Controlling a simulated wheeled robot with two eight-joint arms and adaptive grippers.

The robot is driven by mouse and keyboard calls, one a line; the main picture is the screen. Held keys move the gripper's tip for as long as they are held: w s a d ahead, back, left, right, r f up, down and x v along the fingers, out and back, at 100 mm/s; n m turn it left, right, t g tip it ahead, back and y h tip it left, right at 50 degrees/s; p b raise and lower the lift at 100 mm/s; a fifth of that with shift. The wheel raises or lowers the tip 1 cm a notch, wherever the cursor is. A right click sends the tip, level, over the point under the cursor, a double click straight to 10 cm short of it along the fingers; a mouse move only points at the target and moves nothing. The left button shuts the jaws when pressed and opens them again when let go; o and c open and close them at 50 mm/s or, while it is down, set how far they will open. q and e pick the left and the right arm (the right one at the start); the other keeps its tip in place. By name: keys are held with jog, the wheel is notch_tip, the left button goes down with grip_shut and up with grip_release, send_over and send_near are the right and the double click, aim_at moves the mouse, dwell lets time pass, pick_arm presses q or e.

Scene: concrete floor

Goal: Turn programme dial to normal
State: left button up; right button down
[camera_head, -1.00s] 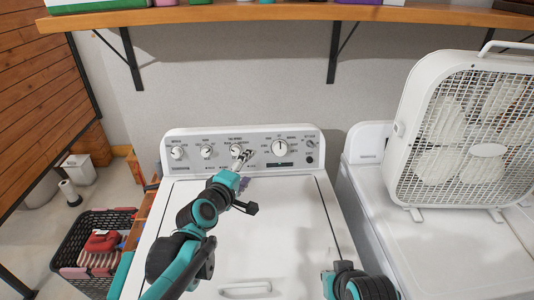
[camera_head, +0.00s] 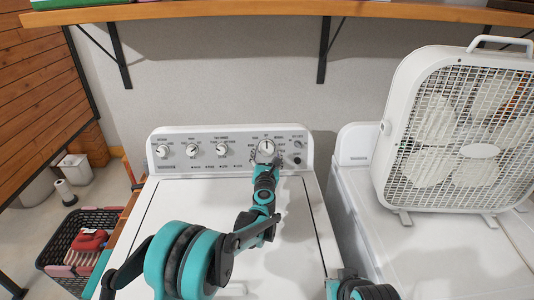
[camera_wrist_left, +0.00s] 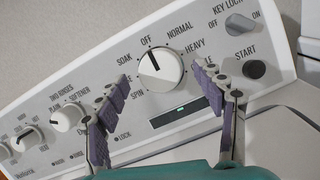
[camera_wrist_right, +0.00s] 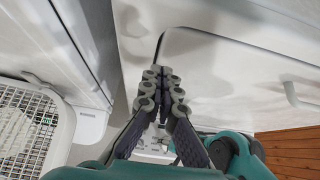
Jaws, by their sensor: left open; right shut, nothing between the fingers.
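The washer's control panel (camera_head: 200,150) stands at the back of the white washer. Its large programme dial (camera_wrist_left: 160,69) is a white knob with a dark pointer line; the line points up near OFF, with NORMAL to the right of it. The dial also shows in the head view (camera_head: 266,146). My left gripper (camera_wrist_left: 168,88) is open, its fingers spread either side of and below the dial, apart from it as far as I can tell. In the head view its tip (camera_head: 266,164) is just below the dial. My right gripper (camera_wrist_right: 162,75) is shut and empty, low over the washer's front.
Smaller knobs (camera_head: 192,150) line the panel's left; a START button (camera_wrist_left: 254,69) and KEY LOCK knob (camera_wrist_left: 242,22) sit at right. A box fan (camera_head: 460,135) stands on the neighbouring machine. A shelf (camera_head: 270,13) runs above. A basket (camera_head: 75,240) is at left.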

aim_at(267, 149)
pick_arm(q)
jog(key=shift+w+d, duration=0.1)
jog(key=shift+w, duration=1.35)
jog(key=c, duration=1.2)
jog(key=shift+o, duration=0.2)
jog(key=shift+m+g+h+p, duration=0.4)
jog(key=shift+m+h, duration=0.5)
jog(key=shift+m, duration=1.6)
jog(key=o, duration=1.2)
jog(key=shift+c, duration=0.2)
jog(key=shift+s, duration=0.15)
